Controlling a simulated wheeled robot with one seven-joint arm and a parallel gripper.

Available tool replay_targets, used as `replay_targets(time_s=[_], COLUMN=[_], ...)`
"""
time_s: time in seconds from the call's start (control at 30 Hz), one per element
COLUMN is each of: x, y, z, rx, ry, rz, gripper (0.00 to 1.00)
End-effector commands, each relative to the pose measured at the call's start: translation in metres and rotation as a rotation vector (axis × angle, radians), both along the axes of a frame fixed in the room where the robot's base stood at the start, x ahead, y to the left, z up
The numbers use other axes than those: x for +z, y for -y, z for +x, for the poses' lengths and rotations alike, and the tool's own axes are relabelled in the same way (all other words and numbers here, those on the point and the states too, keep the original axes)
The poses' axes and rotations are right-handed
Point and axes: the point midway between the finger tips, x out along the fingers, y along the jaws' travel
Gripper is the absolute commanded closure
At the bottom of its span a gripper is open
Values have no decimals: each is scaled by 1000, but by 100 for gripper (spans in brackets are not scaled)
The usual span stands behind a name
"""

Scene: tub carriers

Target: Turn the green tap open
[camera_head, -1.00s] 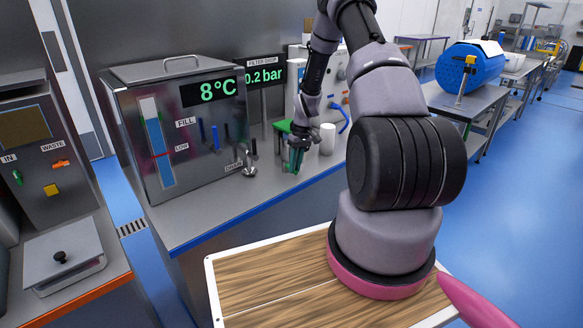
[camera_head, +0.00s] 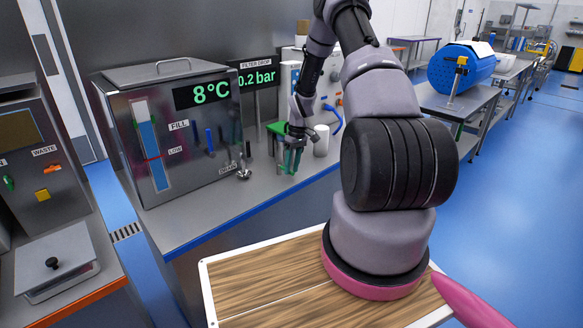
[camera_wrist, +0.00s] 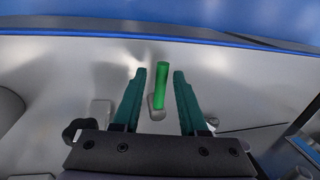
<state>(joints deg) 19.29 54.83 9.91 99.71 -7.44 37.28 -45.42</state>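The green tap handle (camera_wrist: 161,86) shows in the wrist view as a bright green bar on a pale grey stub (camera_wrist: 157,112). My gripper (camera_wrist: 160,75) is open, with one teal finger on each side of the handle. A gap shows between the handle and both fingers. In the head view my gripper (camera_head: 290,168) points down at the bench, right of the steel tank. There I cannot tell the tap apart from the fingers.
The steel tank (camera_head: 205,155) with a drain fitting (camera_head: 244,171) stands left of my gripper. A white cup (camera_head: 321,141) stands close on the right. A green item (camera_head: 277,128) is behind. The bench's blue front edge (camera_head: 235,222) is nearer, with bare top before it.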

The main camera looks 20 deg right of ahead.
Motion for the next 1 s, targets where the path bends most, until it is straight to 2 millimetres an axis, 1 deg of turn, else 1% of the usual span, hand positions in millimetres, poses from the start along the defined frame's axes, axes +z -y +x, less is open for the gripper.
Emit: replay_targets(time_s=[0.3, 0.43, 0.57, 0.7, 0.8, 0.9, 1.0], x=[1, 10, 32, 61, 79, 93, 102], y=[-1, 1, 5, 11, 14, 17, 19], z=[0, 1, 3, 5, 6, 7, 7], rx=[-1, -1, -4, -2, -2, -2, -1], ry=[-1, 0, 2, 3, 3, 1, 1], rz=[1, 1, 1, 0, 0, 1, 0], gripper=[50, 50, 50, 50, 50, 50, 50])
